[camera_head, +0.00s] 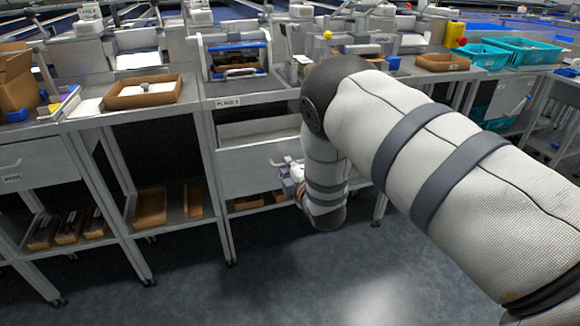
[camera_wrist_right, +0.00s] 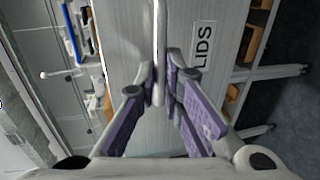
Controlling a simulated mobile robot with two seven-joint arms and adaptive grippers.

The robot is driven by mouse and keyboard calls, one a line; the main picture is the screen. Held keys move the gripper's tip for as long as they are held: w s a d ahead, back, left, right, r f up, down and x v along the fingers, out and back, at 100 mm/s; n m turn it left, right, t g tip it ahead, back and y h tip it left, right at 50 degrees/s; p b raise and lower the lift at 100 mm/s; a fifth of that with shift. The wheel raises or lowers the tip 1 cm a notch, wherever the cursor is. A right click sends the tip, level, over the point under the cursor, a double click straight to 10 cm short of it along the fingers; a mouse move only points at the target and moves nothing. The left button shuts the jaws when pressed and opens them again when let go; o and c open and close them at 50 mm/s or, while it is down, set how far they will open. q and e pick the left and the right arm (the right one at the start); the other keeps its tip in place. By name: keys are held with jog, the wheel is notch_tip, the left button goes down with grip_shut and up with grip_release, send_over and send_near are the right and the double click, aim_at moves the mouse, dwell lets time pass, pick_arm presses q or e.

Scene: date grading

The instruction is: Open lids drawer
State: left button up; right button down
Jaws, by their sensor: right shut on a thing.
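The lids drawer (camera_head: 240,172) has a plain light grey front under the middle table. Its LIDS label (camera_wrist_right: 202,46) reads sideways in the right wrist view. Above the front, a pale drawer interior (camera_head: 258,131) shows below the tabletop, so the drawer appears partly pulled out. My right gripper (camera_head: 289,172) is at the drawer front, partly hidden by my own forearm. In the right wrist view its purple-padded fingers (camera_wrist_right: 161,92) are shut on the drawer handle (camera_wrist_right: 161,42), a pale bar. My left gripper is not in view.
A tabletop with a PUNNETS label (camera_head: 228,102) is above the drawer. A brown tray (camera_head: 144,91) stands on the table to the left. Another drawer (camera_head: 35,162) is at far left. Lower shelves hold brown boxes (camera_head: 151,207). The floor (camera_head: 240,285) in front is clear.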

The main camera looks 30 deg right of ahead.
jog(key=c, duration=1.7)
grip_release()
jog(key=v, duration=1.2)
